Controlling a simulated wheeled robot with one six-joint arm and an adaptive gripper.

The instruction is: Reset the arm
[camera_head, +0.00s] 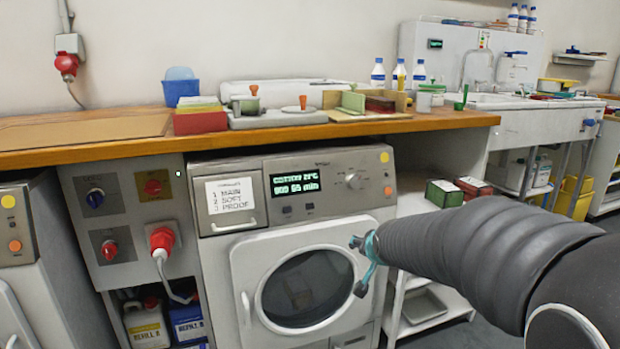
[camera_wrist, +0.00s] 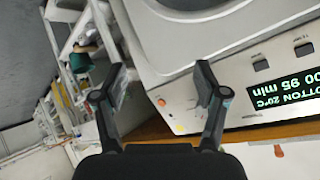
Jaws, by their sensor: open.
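My arm (camera_head: 470,250) reaches in from the right in the head view, covered in a dark ribbed sleeve. My gripper (camera_head: 360,265) is in front of the washing machine (camera_head: 230,262), near the right edge of its round door (camera_head: 308,288). In the wrist view the two fingers of my gripper (camera_wrist: 160,85) stand wide apart with nothing between them. The washing machine's panel (camera_wrist: 290,85) appears rotated on the right of that view, with a lit green display reading cotton 20°C. The door is closed.
A wooden worktop (camera_head: 440,122) with boxes and bottles runs above the machine. A control panel (camera_head: 125,215) with a red plug is at left. A white shelf unit (camera_head: 425,310) stands right of the machine, partly behind my arm. A sink unit (camera_head: 540,125) is farther back.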

